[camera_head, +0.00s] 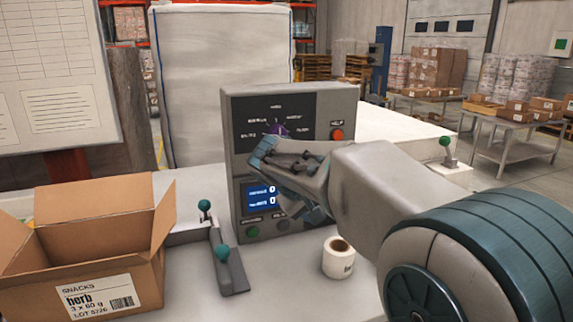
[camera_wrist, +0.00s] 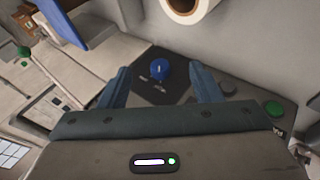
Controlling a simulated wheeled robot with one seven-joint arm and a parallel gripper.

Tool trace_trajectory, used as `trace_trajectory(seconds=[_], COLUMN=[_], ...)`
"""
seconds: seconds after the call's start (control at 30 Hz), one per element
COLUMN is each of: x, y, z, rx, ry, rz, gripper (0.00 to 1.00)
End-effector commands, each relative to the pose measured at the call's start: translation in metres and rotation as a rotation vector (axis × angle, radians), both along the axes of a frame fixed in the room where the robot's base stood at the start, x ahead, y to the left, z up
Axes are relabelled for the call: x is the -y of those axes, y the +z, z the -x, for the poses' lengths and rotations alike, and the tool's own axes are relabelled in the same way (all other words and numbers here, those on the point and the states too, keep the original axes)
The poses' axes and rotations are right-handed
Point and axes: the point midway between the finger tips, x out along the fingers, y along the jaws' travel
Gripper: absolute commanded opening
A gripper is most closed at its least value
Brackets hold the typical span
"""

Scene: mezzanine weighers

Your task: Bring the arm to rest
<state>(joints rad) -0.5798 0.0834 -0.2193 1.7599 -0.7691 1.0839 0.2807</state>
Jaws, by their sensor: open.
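My gripper (camera_head: 287,180) is in front of the grey control box (camera_head: 230,158), over its middle, and hides part of the front. In the wrist view its two blue-grey fingers (camera_wrist: 162,80) stand apart, open, with nothing held between them. A blue round knob (camera_wrist: 161,69) on a dark plate shows in the gap between the fingers. I cannot tell how far it is from the fingertips. My arm reaches in from the right side of the head view.
The box has a purple dial (camera_head: 278,131), a red button (camera_head: 337,134) and a lit display (camera_head: 261,197). A white label roll (camera_head: 338,259) stands below my arm. An open carton (camera_head: 120,285) and a green-knobbed lever (camera_head: 228,268) are left. Clear counter lies between lever and roll.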

Motion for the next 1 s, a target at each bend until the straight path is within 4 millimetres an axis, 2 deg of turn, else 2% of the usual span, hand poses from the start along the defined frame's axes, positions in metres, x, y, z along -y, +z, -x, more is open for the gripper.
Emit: trace_trajectory(seconds=[0.03,0.2,0.4,0.5,0.6,0.7,1.0], x=[0.019,0.051,0.061,0.058,0.055,0.053,0.052], y=[0.015,0.016,0.016,0.014,0.010,0.006,0.005], z=[0.021,0.099,0.187,0.219,0.239,0.249,0.251], rx=[-0.032,-0.132,-0.183,-0.186,-0.183,-0.181,-0.182], ry=[-0.029,-0.108,-0.205,-0.247,-0.278,-0.294,-0.299], rz=[-0.058,-0.271,-0.498,-0.581,-0.635,-0.665,-0.672], gripper=[0.58,0.58,0.58,0.58,0.58,0.58,0.58])
